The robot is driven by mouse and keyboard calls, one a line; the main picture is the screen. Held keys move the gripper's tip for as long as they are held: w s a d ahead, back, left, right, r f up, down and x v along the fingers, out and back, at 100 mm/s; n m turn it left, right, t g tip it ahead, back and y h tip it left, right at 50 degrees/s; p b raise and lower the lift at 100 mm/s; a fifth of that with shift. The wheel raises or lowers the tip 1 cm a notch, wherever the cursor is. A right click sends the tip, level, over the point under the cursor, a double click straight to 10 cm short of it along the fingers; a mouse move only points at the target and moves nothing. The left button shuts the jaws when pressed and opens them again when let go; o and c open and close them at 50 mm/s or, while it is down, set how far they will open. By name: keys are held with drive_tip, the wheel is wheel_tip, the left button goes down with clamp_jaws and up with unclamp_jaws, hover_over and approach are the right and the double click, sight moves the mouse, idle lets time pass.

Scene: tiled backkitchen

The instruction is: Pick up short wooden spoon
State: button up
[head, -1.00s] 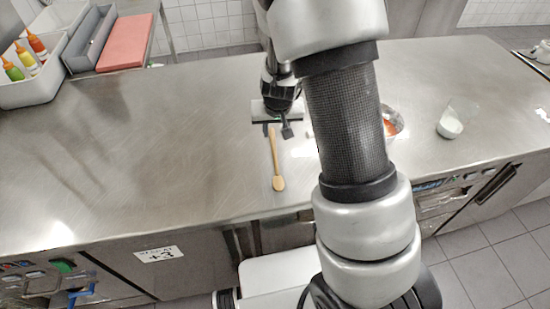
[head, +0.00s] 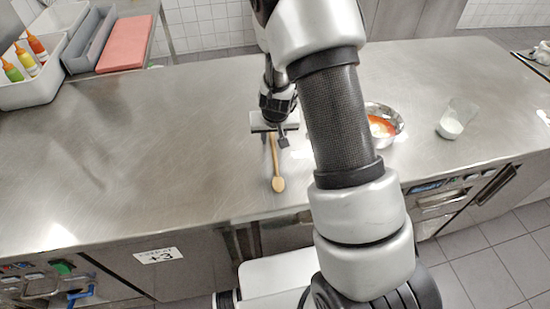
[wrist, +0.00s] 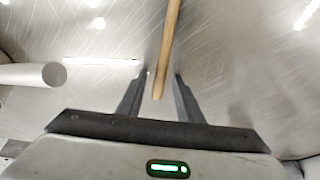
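The short wooden spoon (head: 277,168) lies on the steel counter, its bowl toward me and its handle running away under my gripper (head: 275,140). In the wrist view the spoon's handle (wrist: 166,60) comes down from the top edge, and its end lies between the two fingers of my gripper (wrist: 163,75). The fingers are apart, with a gap on each side of the handle. The spoon's bowl is outside the wrist view. I cannot tell exactly how high the fingertips are above the counter.
A metal bowl (head: 398,127) with orange-red contents stands right of my arm. A glass (head: 457,118) with white contents is farther right. A white rod-like thing (wrist: 35,75) shows at left in the wrist view. A white bin (head: 38,92) with bottles stands far left. The counter's left half (head: 150,150) is clear.

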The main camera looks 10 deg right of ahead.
drive_tip(key=shift+f, duration=0.1)
clamp_jaws()
